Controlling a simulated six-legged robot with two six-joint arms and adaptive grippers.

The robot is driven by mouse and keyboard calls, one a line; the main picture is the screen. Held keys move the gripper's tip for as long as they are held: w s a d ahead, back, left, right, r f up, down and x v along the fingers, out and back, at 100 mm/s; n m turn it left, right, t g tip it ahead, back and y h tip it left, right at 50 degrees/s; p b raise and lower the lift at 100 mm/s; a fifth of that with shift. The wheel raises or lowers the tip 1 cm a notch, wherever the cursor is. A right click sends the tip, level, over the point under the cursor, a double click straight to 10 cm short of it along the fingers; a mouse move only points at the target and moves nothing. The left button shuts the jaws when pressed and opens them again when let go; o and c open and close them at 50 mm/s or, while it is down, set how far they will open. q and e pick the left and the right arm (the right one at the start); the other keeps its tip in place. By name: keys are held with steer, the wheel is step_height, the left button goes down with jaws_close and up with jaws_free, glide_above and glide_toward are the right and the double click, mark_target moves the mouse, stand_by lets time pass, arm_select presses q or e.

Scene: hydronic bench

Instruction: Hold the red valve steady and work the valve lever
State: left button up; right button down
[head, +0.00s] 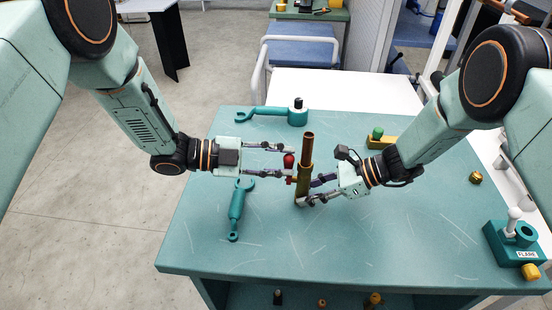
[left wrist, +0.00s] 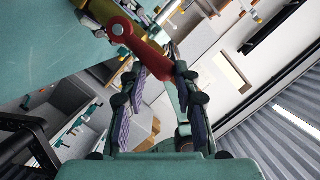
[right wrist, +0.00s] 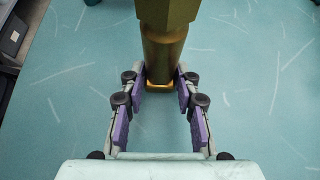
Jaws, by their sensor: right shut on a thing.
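The valve is an upright brass body with a copper-coloured pipe top (head: 307,150), standing over the teal bench. Its red lever (head: 289,160) sticks out on its left side; the red lever also shows in the left wrist view (left wrist: 140,42). My left gripper (head: 292,161) is open, its fingers apart with the red lever's end between their tips. My right gripper (head: 306,191) is shut on the lower brass body, a finger on each side; the brass body (right wrist: 165,50) fills the top middle of the right wrist view.
A teal wrench (head: 265,114) lies at the back of the bench (head: 200,240), another (head: 237,205) at front left. A teal block labelled FLARE (head: 510,240) is at the right edge. A yellow part with a green knob (head: 380,140) sits behind my right gripper. The front middle is clear.

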arm_select(q)
steer(key=shift+s+a+r, duration=0.1)
steer(key=shift+s, duration=0.15)
steer(key=shift+c, duration=0.5)
steer(key=shift+s, duration=0.25)
steer(key=shift+s+f, duration=0.3)
steer(key=shift+s, duration=0.05)
steer(key=shift+c, duration=0.3)
steer(key=shift+s+f, duration=0.1)
steer(key=shift+s, duration=0.3)
steer(key=shift+c, duration=0.2)
steer(key=shift+s+f, duration=0.5)
steer(key=shift+s, duration=0.3)
stand_by(0.9)
